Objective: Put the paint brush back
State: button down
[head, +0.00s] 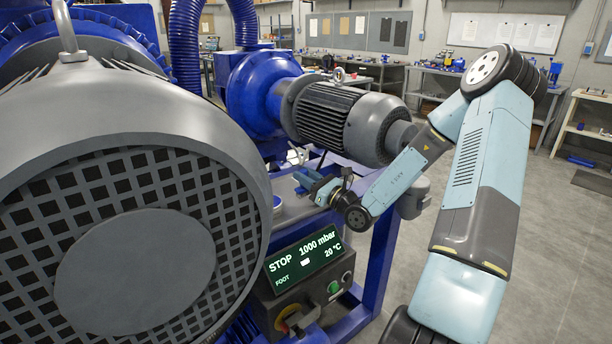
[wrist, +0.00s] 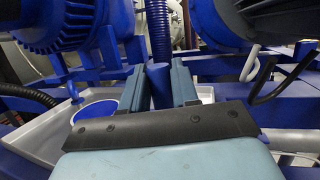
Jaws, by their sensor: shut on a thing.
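My gripper (head: 318,186) is over the grey tray (head: 297,212) between the blue pump machines. In the wrist view my gripper (wrist: 158,82) has its two light-blue fingers close around a blue, round-ended upright piece. This looks like the handle of the paint brush (wrist: 158,76); its bristles are hidden. An open can of blue paint (wrist: 97,110) stands in the tray, left of my fingers in the wrist view. The can (head: 277,203) shows at the tray's left side in the head view, apart from my gripper.
A large grey motor (head: 130,200) fills the left of the head view. Another motor (head: 345,115) is behind my gripper. A control panel (head: 305,265) reading STOP is below the tray. Blue frame bars and dark hooks (wrist: 270,85) are close by in the wrist view. Open floor lies right.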

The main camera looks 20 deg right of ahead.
jog(key=shift+f, duration=0.25)
jog(key=c, duration=0.8)
grip_release()
jog(key=shift+c, duration=0.2)
